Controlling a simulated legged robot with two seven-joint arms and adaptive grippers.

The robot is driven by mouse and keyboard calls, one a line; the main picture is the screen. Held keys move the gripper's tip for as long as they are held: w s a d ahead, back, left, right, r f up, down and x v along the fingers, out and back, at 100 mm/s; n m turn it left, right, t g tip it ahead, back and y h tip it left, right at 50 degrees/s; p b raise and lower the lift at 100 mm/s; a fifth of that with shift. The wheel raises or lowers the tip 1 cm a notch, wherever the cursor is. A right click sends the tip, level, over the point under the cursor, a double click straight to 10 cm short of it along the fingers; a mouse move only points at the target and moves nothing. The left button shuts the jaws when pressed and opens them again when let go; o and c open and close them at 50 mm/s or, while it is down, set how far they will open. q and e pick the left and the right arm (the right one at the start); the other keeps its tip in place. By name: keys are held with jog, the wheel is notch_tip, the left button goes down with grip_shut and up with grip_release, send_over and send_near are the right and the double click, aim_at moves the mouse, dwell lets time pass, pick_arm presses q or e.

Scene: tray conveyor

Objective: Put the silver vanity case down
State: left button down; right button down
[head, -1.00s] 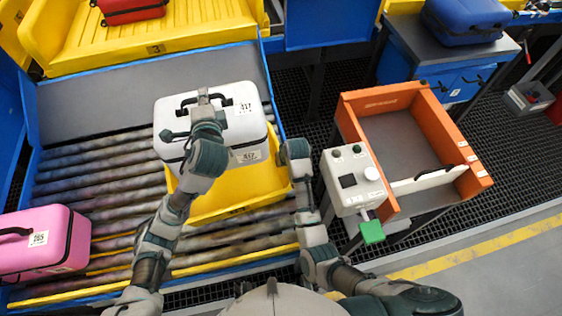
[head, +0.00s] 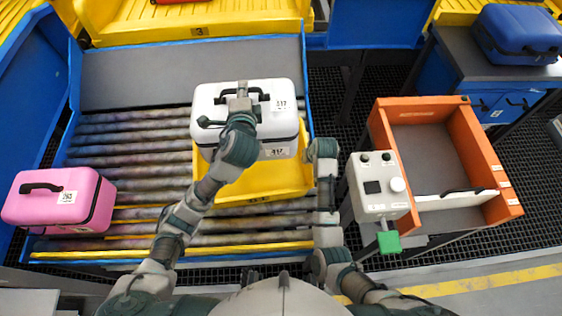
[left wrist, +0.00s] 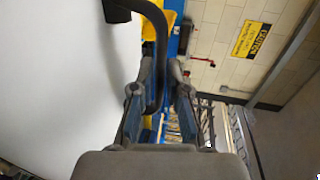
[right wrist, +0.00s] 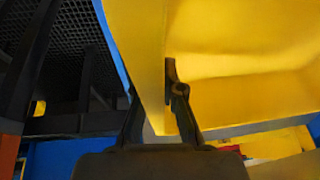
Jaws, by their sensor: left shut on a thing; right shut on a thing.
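The silver vanity case (head: 275,134), pale with a black seam and a tag reading 417, is upright at the yellow tray (head: 262,187) on the rollers. It covers the tray's back part; I cannot tell whether its base touches the tray floor. My left gripper (head: 241,98) is shut on the case's black handle on top. The left wrist view shows the handle (left wrist: 160,50) between the fingers and the case's pale side (left wrist: 55,80). My right gripper (head: 313,153) is shut on the tray's right wall, which also shows in the right wrist view (right wrist: 150,60).
A pink case (head: 60,200) lies on the rollers (head: 130,170) at left. A control box (head: 380,190) with a green part and an orange bin (head: 485,170) stand at right. A blue case (head: 515,35) rests on a bench behind. Rollers between the pink case and tray are bare.

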pick_arm(q)
notch_tip(320, 180, down, 18)
jog(key=shift+r, duration=0.2)
dwell(0.4)
jog(key=c, duration=1.4)
grip_release()
jog(key=shift+f, duration=0.2)
jog(key=shift+o, duration=1.1)
jog(key=shift+s, duration=0.1)
pick_arm(e)
jog(key=shift+d, duration=0.1)
pick_arm(q)
jog(key=v, duration=1.2)
jog(key=shift+r, duration=0.2)
